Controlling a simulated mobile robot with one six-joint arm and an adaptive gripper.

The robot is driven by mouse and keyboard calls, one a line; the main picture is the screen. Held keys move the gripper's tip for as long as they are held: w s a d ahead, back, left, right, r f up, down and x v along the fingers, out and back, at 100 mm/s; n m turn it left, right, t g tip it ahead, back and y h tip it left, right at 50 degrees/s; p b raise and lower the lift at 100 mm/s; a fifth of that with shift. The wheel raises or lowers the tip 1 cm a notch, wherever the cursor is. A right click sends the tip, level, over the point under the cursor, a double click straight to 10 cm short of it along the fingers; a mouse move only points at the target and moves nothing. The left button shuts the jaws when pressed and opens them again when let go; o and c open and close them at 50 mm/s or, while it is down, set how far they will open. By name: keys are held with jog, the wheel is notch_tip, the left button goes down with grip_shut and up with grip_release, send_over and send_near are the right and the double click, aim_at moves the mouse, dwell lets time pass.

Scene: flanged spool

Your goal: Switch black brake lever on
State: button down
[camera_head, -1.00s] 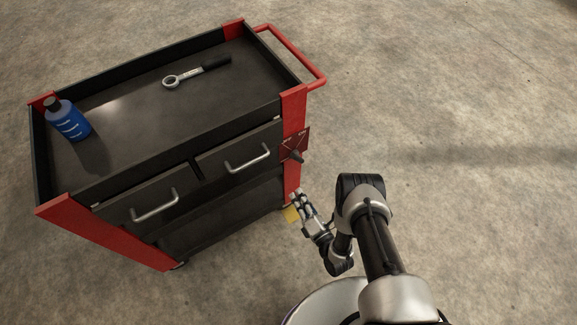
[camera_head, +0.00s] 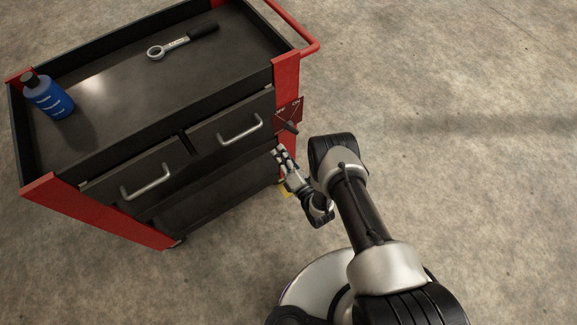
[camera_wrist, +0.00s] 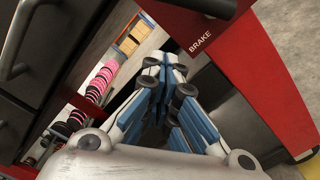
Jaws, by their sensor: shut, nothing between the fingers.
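The black brake lever (camera_head: 288,127) sticks out from a small red plate (camera_head: 289,111) on the right front corner of the tool cart. The plate's small markings are too small to read in the head view. In the wrist view a dark bar, apparently the lever (camera_wrist: 208,6), crosses the top edge, above the word BRAKE on a red panel (camera_wrist: 230,45). My gripper (camera_head: 281,153) is just below the lever in the head view, apart from it. Its blue-padded fingers (camera_wrist: 165,65) are shut and empty, pointing toward the cart's corner.
The black and red cart (camera_head: 105,215) has two drawers with silver handles and an open lower shelf. A blue bottle (camera_head: 50,97) and a ratchet wrench (camera_head: 180,42) are on its top. A red push handle (camera_head: 315,45) juts out at right. Concrete floor right of the cart is clear.

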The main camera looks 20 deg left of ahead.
aim_at(289, 126)
jog(key=shift+w+d+r+b, duration=0.15)
jog(key=shift+w+r, duration=0.2)
jog(key=shift+w, duration=0.3)
jog(key=shift+w+d+r+b, duration=0.15)
jog(key=shift+w+r, duration=0.2)
jog(key=shift+w, duration=0.3)
jog(key=shift+w+d+r+b, duration=0.15)
jog(key=shift+w+r, duration=0.2)
jog(key=shift+w, duration=0.3)
